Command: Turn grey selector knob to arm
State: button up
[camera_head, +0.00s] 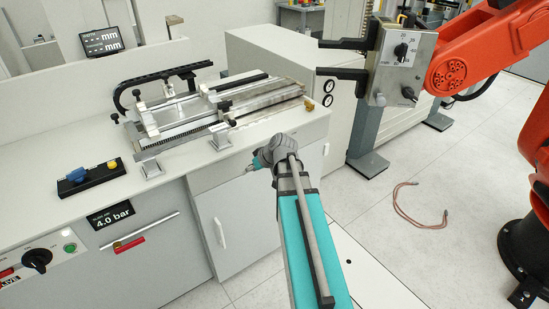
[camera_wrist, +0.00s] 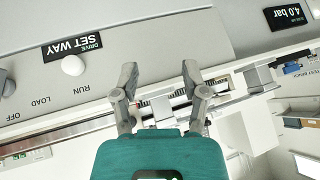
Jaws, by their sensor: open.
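No grey selector knob marked "arm" can be clearly made out. A pale round knob or lamp (camera_wrist: 73,65) sits on a light panel in the wrist view, beside an upside-down "DRIVE SET WAY" label (camera_wrist: 72,46). The words RUN, LOAD and OFF are printed near it. A black rotary knob (camera_head: 37,260) is on the cabinet front at lower left in the head view, near a green button (camera_head: 70,247). My gripper (camera_wrist: 160,78) is open and empty, to the right of the pale round part. In the head view my gripper (camera_head: 262,160) is in front of the bench, apart from the controls.
A test rig (camera_head: 215,105) stands on the bench. A blue-and-black fixture (camera_head: 90,178) lies left of it, above a "4.0 bar" display (camera_head: 111,215). An orange robot arm (camera_head: 480,55) stands at right by a metal control box (camera_head: 401,55). A cable loop (camera_head: 420,217) lies on the floor.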

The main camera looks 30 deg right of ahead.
jog(key=d+f+m+t+b, duration=0.2)
jog(key=d+b, duration=0.3)
jog(key=d, duration=0.8)
jog(key=s+d+f+m+t+h+b, duration=0.1)
jog(key=d+t+b, duration=0.3)
jog(key=d, duration=1)
jog(key=shift+f+m+t+b, duration=0.4)
jog(key=shift+m+b, duration=0.1)
jog(key=shift+b, duration=0.55)
jog(key=shift+a+f, duration=0.1)
jog(key=b+x, duration=0.4)
jog(key=x, duration=0.9)
jog(key=shift+w+f+b, duration=0.2)
jog(key=shift+w+b, duration=0.05)
jog(key=shift+b, duration=0.15)
jog(key=shift+c, duration=0.2)
